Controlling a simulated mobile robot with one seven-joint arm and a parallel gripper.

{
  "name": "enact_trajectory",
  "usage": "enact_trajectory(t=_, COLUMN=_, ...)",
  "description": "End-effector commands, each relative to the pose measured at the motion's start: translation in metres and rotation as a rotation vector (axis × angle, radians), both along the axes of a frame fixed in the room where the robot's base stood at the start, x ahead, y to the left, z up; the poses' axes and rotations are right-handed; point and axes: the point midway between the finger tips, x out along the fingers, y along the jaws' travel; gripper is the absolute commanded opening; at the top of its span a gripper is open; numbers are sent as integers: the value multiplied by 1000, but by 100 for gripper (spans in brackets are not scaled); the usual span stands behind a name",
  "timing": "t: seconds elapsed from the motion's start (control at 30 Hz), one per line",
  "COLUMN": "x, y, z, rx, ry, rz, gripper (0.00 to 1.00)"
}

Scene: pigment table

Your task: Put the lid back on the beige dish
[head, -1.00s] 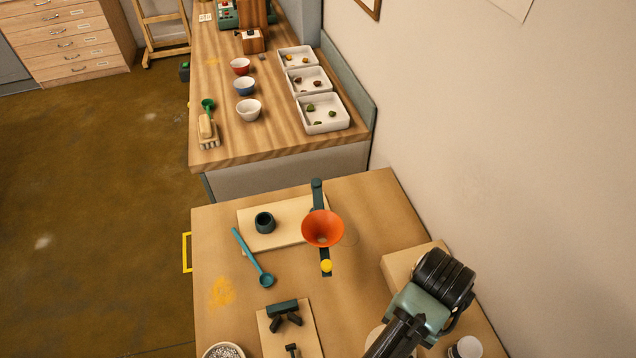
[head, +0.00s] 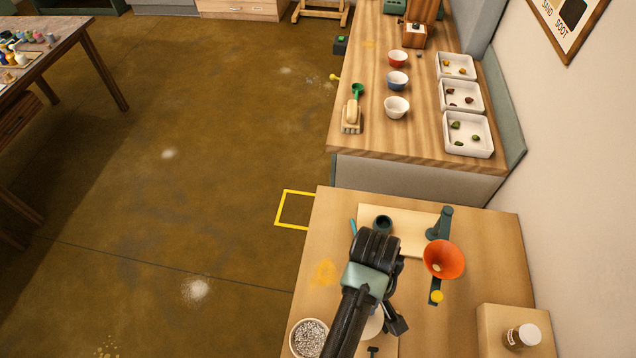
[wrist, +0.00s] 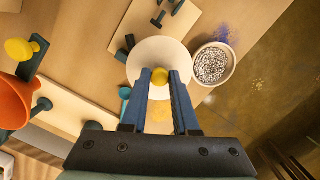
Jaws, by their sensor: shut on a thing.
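My gripper (wrist: 160,84) is shut on the yellow knob (wrist: 160,75) of a round cream lid (wrist: 150,52). The lid lies flat between the camera and the table and hides part of the tools under it. The beige dish (wrist: 232,68) is open and filled with small grey-white beads. In the wrist view it is just right of the lid, with their rims close. In the head view the dish (head: 293,344) is at the table's near left corner. There my arm hides most of the lid (head: 374,323), and my fingertips cannot be made out.
An orange funnel (head: 444,259) on a stand is right of my arm. A dark teal cup (head: 382,223) stands on a pale board behind it. A block (head: 490,316) with a jar (head: 522,337) is at the right. Black tools (wrist: 178,12) lie on another board near the lid.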

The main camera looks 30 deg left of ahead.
Motion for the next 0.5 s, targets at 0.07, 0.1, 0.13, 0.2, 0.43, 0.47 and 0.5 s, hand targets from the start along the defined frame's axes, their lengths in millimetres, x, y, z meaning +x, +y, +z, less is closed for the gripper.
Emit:
enact_trajectory(t=0.07, x=-16, y=12, z=15, rx=-3, ry=9, rz=254, gripper=0)
enact_trajectory(t=0.1, x=-24, y=20, z=14, rx=-1, ry=10, rz=375, gripper=0)
enact_trajectory(t=0.13, x=-29, y=26, z=13, rx=0, ry=9, rz=460, gripper=0)
enact_trajectory(t=0.2, x=-43, y=39, z=11, rx=2, ry=8, rz=637, gripper=0)
enact_trajectory(t=0.43, x=-74, y=70, z=4, rx=2, ry=2, rz=983, gripper=0)
enact_trajectory(t=0.47, x=-76, y=72, z=3, rx=2, ry=2, rz=1003, gripper=0)
enact_trajectory(t=0.5, x=-78, y=74, z=2, rx=1, ry=1, rz=1021, gripper=0)
